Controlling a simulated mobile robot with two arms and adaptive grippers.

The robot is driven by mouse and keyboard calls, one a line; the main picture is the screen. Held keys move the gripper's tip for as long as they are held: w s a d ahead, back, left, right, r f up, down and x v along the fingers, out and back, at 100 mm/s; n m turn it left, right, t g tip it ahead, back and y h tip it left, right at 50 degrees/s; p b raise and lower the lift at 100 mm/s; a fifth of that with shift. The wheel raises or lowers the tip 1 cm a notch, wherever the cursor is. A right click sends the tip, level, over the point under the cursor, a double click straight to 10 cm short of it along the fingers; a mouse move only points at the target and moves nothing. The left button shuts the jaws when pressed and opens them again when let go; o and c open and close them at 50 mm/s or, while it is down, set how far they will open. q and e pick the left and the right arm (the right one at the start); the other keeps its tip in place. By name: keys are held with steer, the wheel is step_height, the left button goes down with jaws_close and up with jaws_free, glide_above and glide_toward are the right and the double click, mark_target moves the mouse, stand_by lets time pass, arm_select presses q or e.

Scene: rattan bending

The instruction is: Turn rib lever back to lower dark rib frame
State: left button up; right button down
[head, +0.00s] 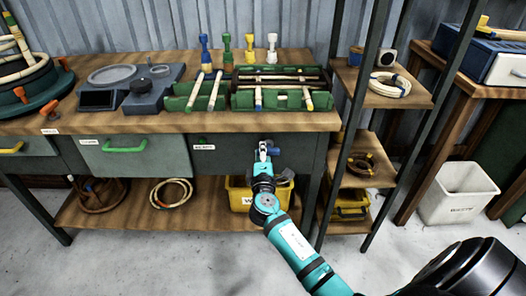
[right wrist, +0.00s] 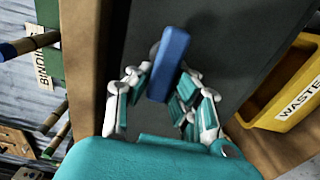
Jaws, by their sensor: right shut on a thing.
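A blue lever (right wrist: 170,62) stands on the dark front panel under the bench top in the right wrist view. Its blue end also shows in the head view (head: 273,151). My right gripper (right wrist: 158,88) is shut on the lever, with teal pads on both sides of it. In the head view the right gripper (head: 264,149) is just below the bench edge, its fingers small. A dark frame with rods across it (head: 322,78), perhaps the rib frame, lies in the green rack at the back of the bench. My left gripper is not in view.
A yellow bin (head: 240,195) stands on the lower shelf behind my right arm. A white waste bin (head: 457,193) is on the floor at right. A shelf post (head: 352,120) rises close to the right of the arm. The bench's front strip is clear.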

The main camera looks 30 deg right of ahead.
steer(key=shift+f, duration=0.1)
steer(key=c, duration=1.2)
jaws_free()
steer(key=shift+o, duration=0.2)
steer(key=v, duration=1.2)
